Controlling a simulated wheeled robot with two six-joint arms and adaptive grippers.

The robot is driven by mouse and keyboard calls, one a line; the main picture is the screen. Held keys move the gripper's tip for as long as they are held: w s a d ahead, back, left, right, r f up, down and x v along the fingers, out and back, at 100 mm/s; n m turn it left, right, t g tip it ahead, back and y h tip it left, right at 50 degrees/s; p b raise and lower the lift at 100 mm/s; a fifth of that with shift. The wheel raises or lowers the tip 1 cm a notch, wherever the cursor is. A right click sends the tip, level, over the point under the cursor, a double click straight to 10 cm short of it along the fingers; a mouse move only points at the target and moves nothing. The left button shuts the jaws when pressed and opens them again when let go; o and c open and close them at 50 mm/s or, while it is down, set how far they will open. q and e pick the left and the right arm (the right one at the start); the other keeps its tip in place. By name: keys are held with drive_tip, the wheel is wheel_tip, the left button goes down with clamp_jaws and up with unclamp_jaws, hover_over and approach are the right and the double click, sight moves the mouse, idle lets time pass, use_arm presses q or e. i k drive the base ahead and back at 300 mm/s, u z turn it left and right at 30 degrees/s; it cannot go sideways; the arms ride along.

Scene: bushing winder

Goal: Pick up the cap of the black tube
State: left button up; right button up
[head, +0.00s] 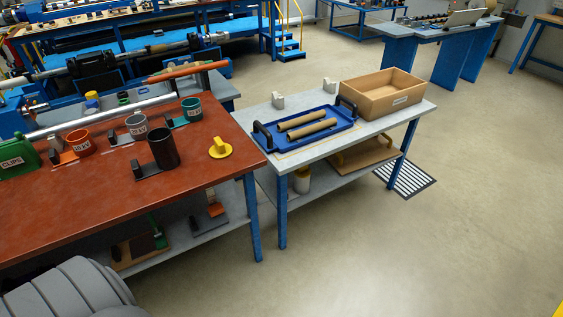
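The black tube (163,147) stands upright near the right part of the red-brown table, with a dark block-like piece (147,169) at its lower left. Its top looks open. A yellow round cap (220,150) with a raised knob lies on the same table to the right of the tube, apart from it and near the table's right edge. No other loose cap shows beside the tube. Neither of my grippers is in view.
Right of the red-brown table (95,215), a grey bench holds a blue tray (275,140) and wooden box (382,92). Open floor lies in front.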

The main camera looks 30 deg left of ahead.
sight(221, 150)
drive_tip(key=z, duration=0.7)
drive_tip(key=i, duration=1.45)
drive_tip(key=u, duration=1)
drive_tip(key=i, duration=0.85)
drive_tip(key=u, duration=0.8)
